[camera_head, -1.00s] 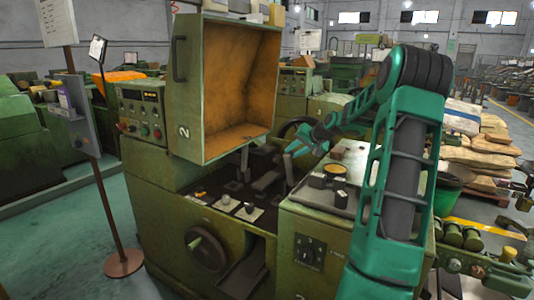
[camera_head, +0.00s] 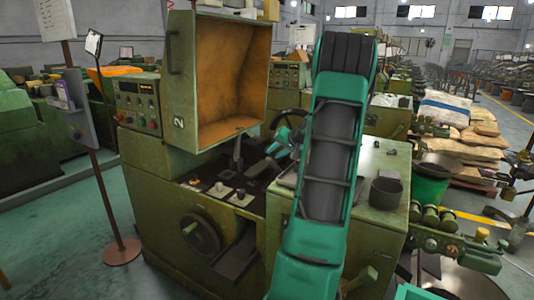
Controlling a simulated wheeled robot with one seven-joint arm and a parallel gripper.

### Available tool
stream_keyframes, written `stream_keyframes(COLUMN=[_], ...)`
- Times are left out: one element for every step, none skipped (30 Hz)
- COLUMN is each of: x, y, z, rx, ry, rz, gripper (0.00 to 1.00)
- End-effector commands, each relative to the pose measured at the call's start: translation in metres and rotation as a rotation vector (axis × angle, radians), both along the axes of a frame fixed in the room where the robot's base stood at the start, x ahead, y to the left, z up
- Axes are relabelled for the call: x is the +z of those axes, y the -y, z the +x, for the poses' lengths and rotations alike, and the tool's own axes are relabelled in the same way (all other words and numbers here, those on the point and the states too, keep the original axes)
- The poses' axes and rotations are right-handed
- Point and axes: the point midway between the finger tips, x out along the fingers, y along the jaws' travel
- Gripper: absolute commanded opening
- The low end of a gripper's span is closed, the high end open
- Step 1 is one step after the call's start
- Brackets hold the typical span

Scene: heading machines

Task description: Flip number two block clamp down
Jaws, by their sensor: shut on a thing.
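The green machine marked 2 (camera_head: 178,122) stands in the middle, with its orange-lined hood (camera_head: 235,85) raised. Small dark levers and blocks sit in its work area under the hood. One grey lever (camera_head: 237,155) stands upright there. My gripper (camera_head: 275,150) is at the right of this work area, right of that lever, partly hidden behind my teal arm. It is shut on the block clamp, a dark part low in the work area. The clamp's exact tilt is too small and covered to tell.
A handwheel (camera_head: 202,233) is on the machine's front. A control panel (camera_head: 139,105) with buttons is at its left.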

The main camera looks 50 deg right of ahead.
Motion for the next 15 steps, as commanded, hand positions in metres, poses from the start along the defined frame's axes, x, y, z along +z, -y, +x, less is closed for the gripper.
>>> stream_keyframes(x=[-0.0033,-0.0034,-0.0033,-0.0034,-0.0033,-0.0033,-0.0032,-0.0032,-0.0032,-0.0031,-0.0031,-0.003,-0.0029,-0.0026,-0.0023], y=[-0.0001,0.0,0.0001,0.0001,0.0001,0.0001,0.0001,0.0001,0.0,0.0001,0.0001,0.0001,0.0001,0.0003,0.0005], z=[-0.0019,-0.002,-0.0022,-0.0021,-0.002,-0.0019,-0.0018,-0.0018,-0.0017,-0.0016,-0.0016,-0.0014,-0.0014,-0.0014,-0.0014], rx=[-0.002,-0.002,-0.002,-0.002,-0.002,-0.002,-0.001,-0.001,-0.001,-0.001,-0.001,-0.001,-0.001,-0.001,-0.001], ry=[-0.005,-0.005,-0.004,-0.004,-0.003,-0.003,-0.004,-0.004,-0.004,-0.003,-0.003,-0.003,-0.003,-0.001,-0.001], rz=[0.006,0.006,0.005,0.005,0.005,0.005,0.006,0.006,0.006,0.006,0.006,0.005,0.005,0.005,0.005], gripper=[0.0,0.0,0.0,0.0,0.0,0.0,0.0,0.0,0.0,0.0,0.0,0.32,0.39,0.41,0.41])
